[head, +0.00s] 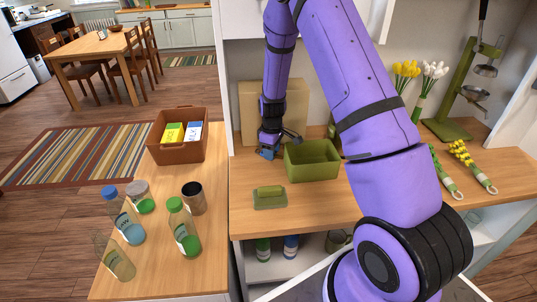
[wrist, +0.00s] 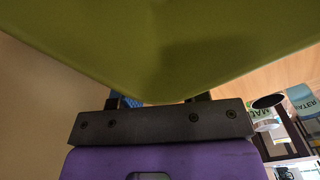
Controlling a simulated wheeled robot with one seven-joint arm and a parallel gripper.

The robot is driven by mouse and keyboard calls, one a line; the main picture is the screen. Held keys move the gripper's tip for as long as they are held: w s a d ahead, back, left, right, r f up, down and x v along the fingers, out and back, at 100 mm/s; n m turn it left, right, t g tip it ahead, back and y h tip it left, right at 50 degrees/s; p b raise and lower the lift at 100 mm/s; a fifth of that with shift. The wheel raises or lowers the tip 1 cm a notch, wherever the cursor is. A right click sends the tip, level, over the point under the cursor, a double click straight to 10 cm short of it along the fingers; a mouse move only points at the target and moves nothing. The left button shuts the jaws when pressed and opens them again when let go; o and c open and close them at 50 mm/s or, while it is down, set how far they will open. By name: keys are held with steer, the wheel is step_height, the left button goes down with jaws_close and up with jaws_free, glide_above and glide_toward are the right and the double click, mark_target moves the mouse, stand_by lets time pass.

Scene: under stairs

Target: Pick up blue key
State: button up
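My gripper (head: 277,145) is low over the wooden counter, at the left side of an olive-green bin (head: 313,170). Its two fingers look spread apart, so it seems open. A small blue piece (head: 266,154) shows at its lower left end; I cannot tell whether this is the blue key or part of the gripper. In the wrist view, the finger bases stand apart and a bit of blue (wrist: 129,101) shows beside the left one. The green bin (wrist: 165,45) fills the top and hides the fingertips. No clear key shape is visible.
A green dish with a block (head: 270,198) sits in front of the bin. A tan board (head: 262,108) leans on the wall behind my gripper. Several bottles and a brown box (head: 178,146) stand on the left counter. Flowers and a green stand (head: 450,128) are at right.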

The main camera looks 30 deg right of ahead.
steer(key=c, duration=0.5)
steer(key=shift+s+a+r, duration=0.1)
steer(key=shift+a+r, duration=0.1)
steer(key=shift+r, duration=0.2)
step_height(320, 180, up, 6)
steer(key=shift+r, duration=0.1)
steer(key=s+a, duration=0.3)
steer(key=a, duration=0.2)
steer(key=s+a, duration=0.3)
steer(key=a, duration=0.3)
steer(key=s+a, duration=0.3)
steer(key=a, duration=0.3)
steer(key=shift+s+a, duration=0.1)
steer(key=shift+a, duration=0.1)
steer(key=shift+o, duration=0.9)
jaws_close()
